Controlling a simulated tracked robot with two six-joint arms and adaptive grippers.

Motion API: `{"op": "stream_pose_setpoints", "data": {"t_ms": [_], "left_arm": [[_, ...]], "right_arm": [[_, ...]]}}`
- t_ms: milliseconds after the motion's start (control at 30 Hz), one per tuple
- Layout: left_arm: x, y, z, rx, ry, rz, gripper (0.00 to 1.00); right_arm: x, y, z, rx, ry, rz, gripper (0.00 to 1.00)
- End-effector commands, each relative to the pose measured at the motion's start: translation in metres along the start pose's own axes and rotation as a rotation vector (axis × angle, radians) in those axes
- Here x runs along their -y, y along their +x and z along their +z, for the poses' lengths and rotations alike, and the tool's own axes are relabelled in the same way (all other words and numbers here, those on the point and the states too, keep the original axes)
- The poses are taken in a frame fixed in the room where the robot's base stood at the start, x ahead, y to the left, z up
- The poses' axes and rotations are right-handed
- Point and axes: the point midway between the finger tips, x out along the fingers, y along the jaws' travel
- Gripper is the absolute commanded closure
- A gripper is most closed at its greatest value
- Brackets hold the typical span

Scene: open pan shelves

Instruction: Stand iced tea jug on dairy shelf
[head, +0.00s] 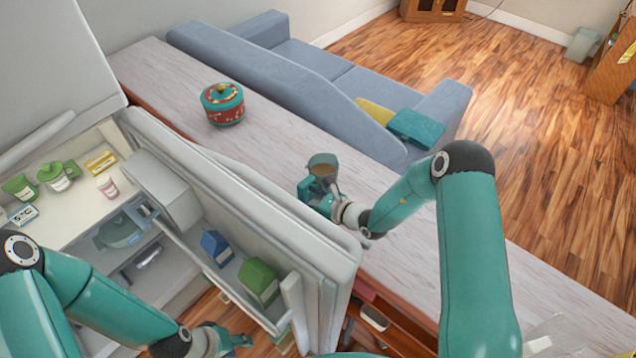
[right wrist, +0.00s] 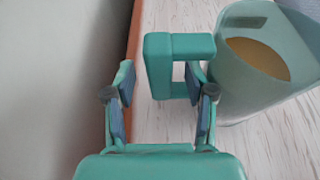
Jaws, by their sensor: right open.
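The iced tea jug (head: 323,164) stands upright on the long pale counter, with brown tea inside. In the right wrist view the jug (right wrist: 262,65) is at the upper right, and its teal loop handle (right wrist: 180,42) faces my gripper. My right gripper (head: 322,201) is open at the handle; its fingers (right wrist: 163,93) are on either side of the handle's near end, and I cannot tell whether they touch it. The open fridge's upper shelf (head: 75,220) holds green jugs, a yellow pack and a pink cup. My left gripper (head: 238,341) is low, below the fridge door; its jaws are unclear.
The open fridge door (head: 250,190) stands between the fridge and the counter (head: 275,140). Its bin holds a blue carton (head: 216,246) and a green carton (head: 259,281). A red and teal pot (head: 222,104) stands farther back on the counter. A glass bowl sits lower in the fridge.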

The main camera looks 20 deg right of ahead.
Motion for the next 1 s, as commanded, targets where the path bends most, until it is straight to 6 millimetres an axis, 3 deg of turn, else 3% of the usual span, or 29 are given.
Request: {"op": "stream_pose_setpoints", "data": {"t_ms": [133,367,700,1000], "left_arm": [[-0.0014,-0.0039,0.0001,0.000,0.000,0.000,0.60],[-0.0012,-0.0033,0.0001,0.000,0.000,0.000,0.60],[-0.0012,-0.0033,0.0001,0.000,0.000,0.000,0.60],[-0.0013,-0.0035,0.0001,0.000,0.000,0.000,0.60]], "right_arm": [[0.0001,0.0125,0.0010,0.001,-0.001,0.000,0.45],[0.0006,0.0139,0.0006,0.002,-0.001,-0.001,0.45],[0.0006,0.0136,0.0007,0.001,0.000,-0.001,1.00],[0.0012,0.0137,0.0027,0.006,-0.004,-0.002,1.00]]}}
